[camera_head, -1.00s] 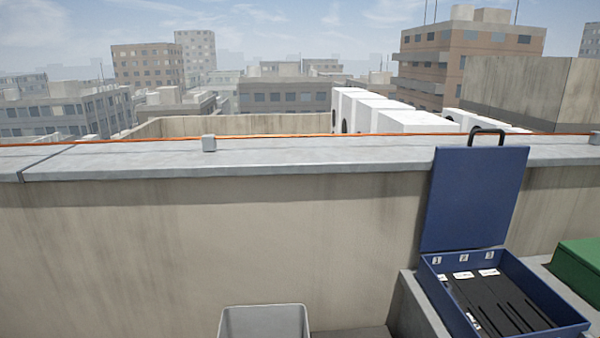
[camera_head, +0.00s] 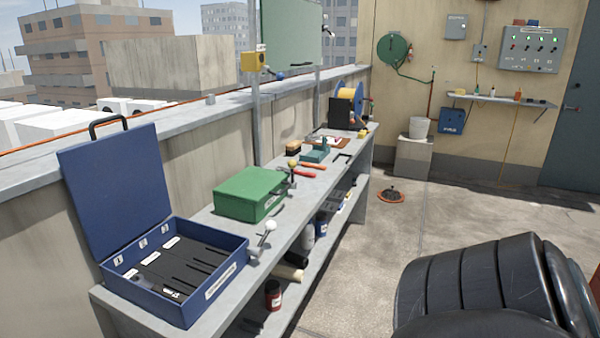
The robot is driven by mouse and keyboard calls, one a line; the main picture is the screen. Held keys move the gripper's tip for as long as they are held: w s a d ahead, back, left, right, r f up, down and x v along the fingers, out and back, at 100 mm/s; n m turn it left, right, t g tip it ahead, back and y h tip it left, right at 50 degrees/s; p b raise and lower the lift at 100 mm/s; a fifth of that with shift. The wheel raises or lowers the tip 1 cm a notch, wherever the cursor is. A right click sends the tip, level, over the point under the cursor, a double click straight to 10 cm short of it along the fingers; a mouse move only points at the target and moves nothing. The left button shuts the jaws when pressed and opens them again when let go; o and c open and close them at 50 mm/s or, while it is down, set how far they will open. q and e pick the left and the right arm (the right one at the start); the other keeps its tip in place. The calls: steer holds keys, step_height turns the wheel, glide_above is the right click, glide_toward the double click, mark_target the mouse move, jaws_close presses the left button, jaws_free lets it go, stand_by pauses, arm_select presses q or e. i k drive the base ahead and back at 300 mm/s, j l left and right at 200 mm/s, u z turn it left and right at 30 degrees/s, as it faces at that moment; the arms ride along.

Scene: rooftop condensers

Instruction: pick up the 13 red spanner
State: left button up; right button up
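I cannot make out a spanner marked 13 in this view. An open blue case (camera_head: 205,305) sits on the near end of the bench, its lid raised. Its dark insert has several long narrow slots and white labels; I see no red tool in it. Farther along the bench lies a small red-handled tool (camera_head: 303,174), with an orange-red one (camera_head: 315,166) beside it. Both are too small to identify. Neither of my grippers is in view.
A closed green case (camera_head: 248,190) stands behind the blue case on the grey bench (camera_head: 290,240). A lower shelf holds bottles and cans. A cable reel (camera_head: 349,104) stands at the far end. Open floor (camera_head: 350,265) lies right of the bench. A black ribbed shape fills the lower right.

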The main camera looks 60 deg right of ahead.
mark_target(302, 172)
steer(key=z, duration=1.85)
steer(key=u, duration=0.7)
steer(key=i+l+u, duration=0.15)
steer(key=l+u, duration=0.3)
steer(key=i+l+u, duration=0.1)
steer(key=l+u, duration=0.15)
steer(key=u, duration=0.25)
steer(key=l+u, duration=0.45)
steer(key=l, duration=0.4)
steer(key=l+u, duration=0.1)
steer(key=l, duration=0.35)
steer(key=k+l+u, duration=0.1)
steer(key=l, duration=0.4)
steer(key=k, duration=0.05)
